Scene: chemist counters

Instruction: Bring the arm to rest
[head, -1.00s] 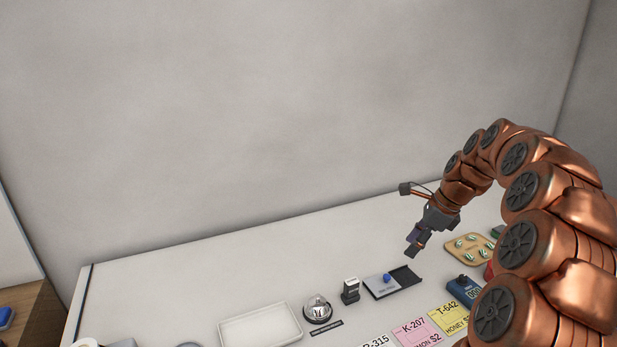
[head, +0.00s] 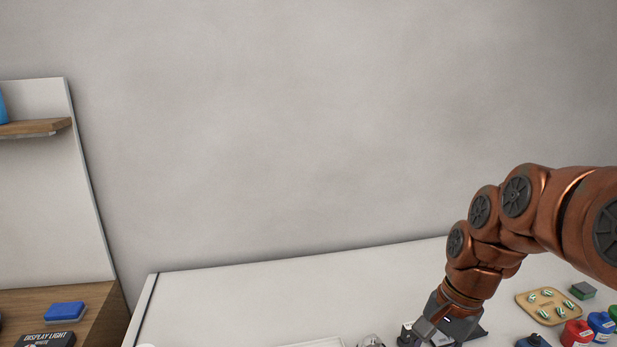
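My gripper (head: 422,333) is at the end of my copper-coloured arm, low in the head view and right of centre. It points down over the front part of the white counter (head: 250,290). Its fingertips are small and close to the bottom edge of the picture, so I cannot tell whether they are open or shut, or whether they hold anything.
A tan board (head: 523,303) with several green-and-white pieces lies right of my arm, beside a green block (head: 583,290). Red (head: 577,334) and blue (head: 601,325) bottles stand at lower right. A wooden counter (head: 100,300) with a blue item (head: 65,312) is at left. The counter's middle back is clear.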

